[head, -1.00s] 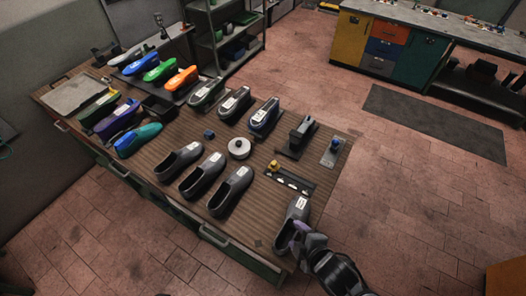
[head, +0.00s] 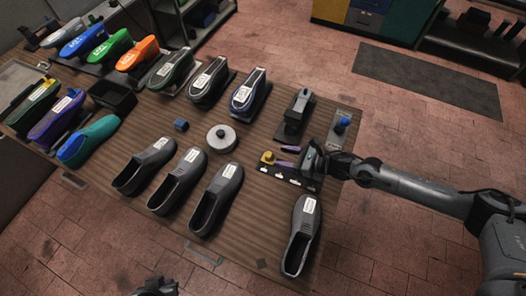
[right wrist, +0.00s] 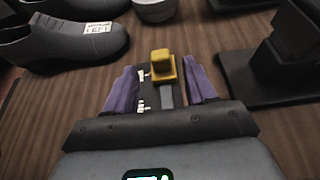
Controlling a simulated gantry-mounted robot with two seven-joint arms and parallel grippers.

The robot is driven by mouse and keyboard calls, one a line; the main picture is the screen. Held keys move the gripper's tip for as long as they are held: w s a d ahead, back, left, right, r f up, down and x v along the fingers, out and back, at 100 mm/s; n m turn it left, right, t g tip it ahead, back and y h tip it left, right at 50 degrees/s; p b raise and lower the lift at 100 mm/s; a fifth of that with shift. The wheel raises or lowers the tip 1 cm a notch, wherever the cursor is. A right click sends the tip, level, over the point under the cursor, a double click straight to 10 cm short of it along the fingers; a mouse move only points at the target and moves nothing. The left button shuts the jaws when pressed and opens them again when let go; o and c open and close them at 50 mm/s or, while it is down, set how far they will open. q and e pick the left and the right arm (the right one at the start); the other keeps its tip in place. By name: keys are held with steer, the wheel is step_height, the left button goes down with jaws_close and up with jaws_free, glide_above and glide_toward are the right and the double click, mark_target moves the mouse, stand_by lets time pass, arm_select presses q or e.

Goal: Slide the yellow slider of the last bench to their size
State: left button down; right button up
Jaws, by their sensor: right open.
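The yellow slider (head: 267,157) sits at the left end of a dark sizing plate (head: 272,171) with white marks, on the brown workbench. My right gripper (head: 286,157) is over the plate, open, with its purple fingers pointing at the slider. In the right wrist view, the slider (right wrist: 162,66) stands ahead, between the lines of the two spread fingers (right wrist: 160,88). It looks untouched, with a grey rail behind it toward the palm. A dark part at the bottom edge of the head view seems to be my left gripper (head: 157,287); its jaws cannot be made out.
A grey shoe (head: 302,232) lies just below the plate, with more grey shoes (head: 215,198) to the left. A black post stand (head: 296,113), a blue-knobbed plate (head: 342,124) and a white round piece (head: 221,138) are nearby. Coloured shoe forms fill the left.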

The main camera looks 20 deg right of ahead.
mark_target(269, 155)
steer(key=x, duration=0.8)
steer(key=shift+w+a, duration=0.2)
steer(key=shift+c, duration=0.4)
jaws_close()
